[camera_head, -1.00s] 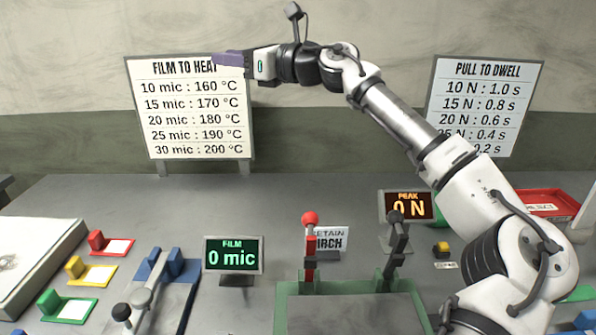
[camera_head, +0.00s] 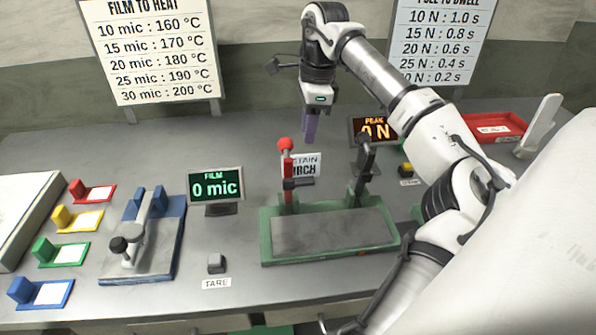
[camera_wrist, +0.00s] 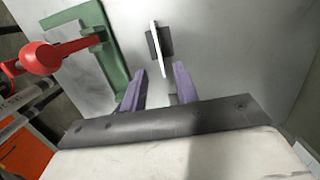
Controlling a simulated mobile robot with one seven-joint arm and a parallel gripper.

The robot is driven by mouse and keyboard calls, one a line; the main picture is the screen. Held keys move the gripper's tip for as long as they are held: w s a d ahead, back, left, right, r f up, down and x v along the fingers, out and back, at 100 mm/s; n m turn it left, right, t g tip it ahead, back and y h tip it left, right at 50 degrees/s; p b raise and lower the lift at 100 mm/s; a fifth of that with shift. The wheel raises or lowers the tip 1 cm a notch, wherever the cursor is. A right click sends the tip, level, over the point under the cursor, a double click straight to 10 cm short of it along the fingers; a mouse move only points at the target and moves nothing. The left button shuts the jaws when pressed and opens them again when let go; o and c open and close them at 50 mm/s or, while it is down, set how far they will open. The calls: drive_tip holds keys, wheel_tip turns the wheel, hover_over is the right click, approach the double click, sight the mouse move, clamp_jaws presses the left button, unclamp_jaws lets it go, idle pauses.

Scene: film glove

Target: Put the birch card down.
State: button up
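The birch card (camera_head: 305,165) is a white card reading "RETAIN BIRCH", partly cut off from view, standing upright behind the green sealer (camera_head: 390,243). In the wrist view the card (camera_wrist: 154,35) shows almost edge-on, with a dark piece at its side. My gripper (camera_head: 310,138) points down just above the card in the head view. In the wrist view its two purple fingers (camera_wrist: 160,70) are apart, with the card's near end showing between or just beyond the tips. I see no finger touching the card.
The sealer's red-knobbed post (camera_head: 286,165) stands close left of the card, and a dark post (camera_head: 364,165) stands to the right. The film display (camera_head: 215,188) and peak display (camera_head: 373,130) flank this area. A red tray (camera_head: 490,127) lies at the back right.

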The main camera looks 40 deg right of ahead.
approach(300, 176)
drive_tip(key=shift+w+f, duration=0.2)
drive_tip(key=shift+f, duration=0.2)
drive_tip(key=f+p, duration=0.1)
drive_tip(key=f, duration=0.2)
drive_tip(key=f+p, duration=0.1)
drive_tip(key=shift+w+a+f+p, duration=0.25)
drive_tip(key=shift+a+f+p, duration=0.1)
drive_tip(key=shift+a, duration=0.05)
drive_tip(key=shift+f, duration=0.2)
drive_tip(key=shift+f+b, duration=0.25)
drive_tip(key=shift+b, duration=0.15)
clamp_jaws()
